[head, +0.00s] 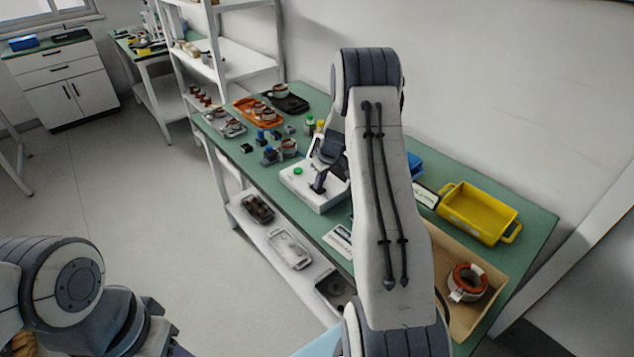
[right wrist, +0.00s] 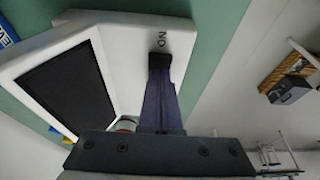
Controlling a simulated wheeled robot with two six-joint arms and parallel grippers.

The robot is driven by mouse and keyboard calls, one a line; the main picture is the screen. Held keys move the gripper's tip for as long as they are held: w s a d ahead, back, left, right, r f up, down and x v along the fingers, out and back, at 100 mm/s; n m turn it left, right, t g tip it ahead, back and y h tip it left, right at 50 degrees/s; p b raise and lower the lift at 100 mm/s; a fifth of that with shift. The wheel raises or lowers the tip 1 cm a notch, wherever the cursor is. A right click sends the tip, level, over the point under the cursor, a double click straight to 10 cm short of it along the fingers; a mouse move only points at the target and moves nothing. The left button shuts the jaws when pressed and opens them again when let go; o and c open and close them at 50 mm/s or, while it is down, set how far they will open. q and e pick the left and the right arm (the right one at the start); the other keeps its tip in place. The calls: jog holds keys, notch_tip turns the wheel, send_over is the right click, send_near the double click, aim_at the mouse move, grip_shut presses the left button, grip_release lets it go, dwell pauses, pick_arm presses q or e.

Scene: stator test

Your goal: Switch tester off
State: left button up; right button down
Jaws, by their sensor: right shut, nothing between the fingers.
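The tester (head: 316,204) is a white box on the green bench, with a green round button or lamp (head: 297,170) on its top. In the right wrist view the tester (right wrist: 110,32) shows a black, blank screen (right wrist: 68,90) and an upside-down "ON" label (right wrist: 160,39). My right gripper (head: 319,184) is shut and empty, reaching down over the tester's top. Its fingertips (right wrist: 159,62) are right beside the label. I cannot tell whether they touch the tester. No switch lever shows; the fingers may hide it. My left arm shows at lower left, without its fingertips.
A yellow bin (head: 480,214) and a brown box (head: 487,253) holding a copper-wound ring (head: 467,282) stand to the right on the bench. Orange (head: 245,108) and dark (head: 298,104) trays and small parts lie beyond the tester. A lower shelf (head: 265,239) holds trays.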

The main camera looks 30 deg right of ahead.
jog(key=shift+s, duration=0.15)
jog(key=p+v, duration=0.1)
jog(key=v, duration=0.1)
jog(key=w+p+v, duration=0.1)
jog(key=p+v, duration=0.1)
jog(key=v, duration=0.1)
jog(key=shift+a+r, duration=0.1)
jog(key=shift+r, duration=0.05)
jog(key=r+b, duration=0.1)
jog(key=b, duration=0.1)
notch_tip(320, 180, up, 7)
jog(key=b, duration=0.1)
send_over(321, 190)
jog(key=s, duration=0.3)
jog(key=shift+s+r, duration=0.15)
jog(key=shift+s, duration=0.05)
jog(key=w+n+b, duration=0.1)
jog(key=n, duration=0.5)
jog(key=w+n+g+b, duration=0.1)
jog(key=n+b, duration=0.1)
jog(key=n, duration=0.4)
jog(key=w+n+g+b, duration=0.1)
jog(key=w+n, duration=0.1)
jog(key=n, duration=0.4)
jog(key=shift+a+r+b, duration=0.25)
jog(key=shift+r+b, duration=0.05)
jog(key=shift+b, duration=0.05)
